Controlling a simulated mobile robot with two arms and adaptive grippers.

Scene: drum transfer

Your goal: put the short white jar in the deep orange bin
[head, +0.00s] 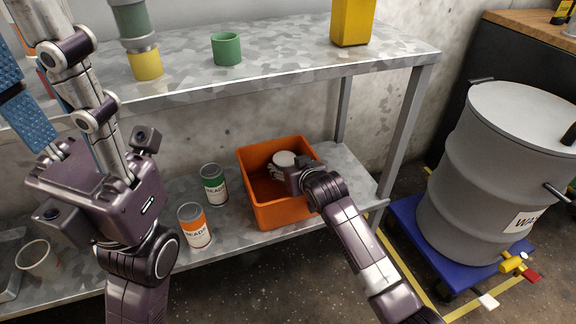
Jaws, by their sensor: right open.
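The short white jar (284,158) shows as a pale round top inside the deep orange bin (281,211), which stands on the lower shelf. My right gripper (277,174) reaches into the bin from the right, open, with its fingers close beside the jar. The fingers and the bin wall hide the jar's lower part, so I cannot tell whether it rests on the bin floor or touches a finger. My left gripper (50,100) is large and close to the camera at the left, pointing up. Its fingertips are not clearly seen.
A green-label can (214,185) and an orange-label can (195,226) stand left of the bin. A pale cup (38,260) is farther left. The upper shelf (285,65) overhangs behind, holding a green cup (226,49) and a yellow container (352,22). A grey drum (490,170) stands right.

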